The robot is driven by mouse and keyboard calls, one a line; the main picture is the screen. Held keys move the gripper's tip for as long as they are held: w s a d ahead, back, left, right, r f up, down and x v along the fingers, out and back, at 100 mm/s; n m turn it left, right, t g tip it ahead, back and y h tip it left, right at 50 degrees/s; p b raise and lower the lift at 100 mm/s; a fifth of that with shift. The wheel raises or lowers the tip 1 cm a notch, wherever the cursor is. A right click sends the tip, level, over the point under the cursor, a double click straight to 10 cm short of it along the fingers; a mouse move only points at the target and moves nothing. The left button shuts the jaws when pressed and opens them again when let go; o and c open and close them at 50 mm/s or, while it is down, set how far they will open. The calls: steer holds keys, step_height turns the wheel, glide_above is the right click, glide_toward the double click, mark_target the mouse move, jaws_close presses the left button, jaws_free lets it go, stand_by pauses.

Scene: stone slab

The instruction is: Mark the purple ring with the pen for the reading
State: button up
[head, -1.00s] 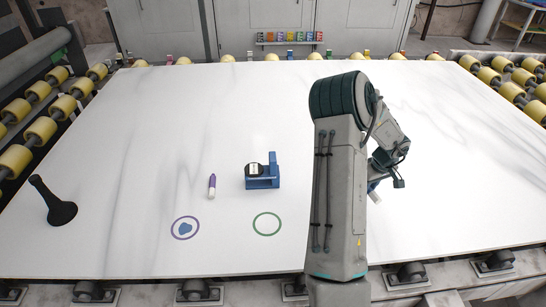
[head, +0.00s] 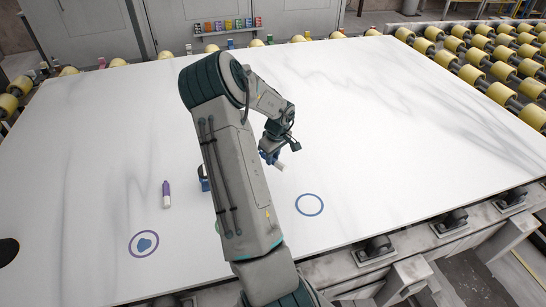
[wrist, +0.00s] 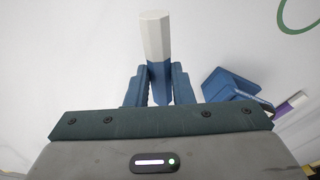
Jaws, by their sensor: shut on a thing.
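My gripper (head: 271,157) is right of centre, over the slab and well to the right of the purple ring. It is shut on a blue pen with a white end (head: 281,167). In the wrist view the pen (wrist: 156,40) sits between the two blue fingers (wrist: 158,85), white end outward. A second pen, purple and white (head: 166,190), lies on the slab above the purple ring.
A blue ring (head: 310,204) is drawn right of my arm. A blue stand (head: 204,179) is mostly hidden behind my arm; it also shows in the wrist view (wrist: 232,92), near a green arc (wrist: 290,22). A black object (head: 8,250) is cut off at the left edge. Rollers (head: 478,58) border the slab.

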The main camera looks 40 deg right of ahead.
steer(key=shift+d+f+b, duration=0.1)
steer(key=shift+f+b, duration=4.2)
steer(key=shift+b, duration=0.25)
steer(key=shift+s, duration=0.1)
steer(key=o, duration=1)
steer(key=shift+c, duration=0.2)
steer(key=r, duration=0.4)
steer(key=s+r, duration=0.1)
steer(key=r, duration=0.4)
steer(key=s+r+b, duration=0.1)
steer(key=r, duration=0.3)
steer(key=shift+r, duration=0.4)
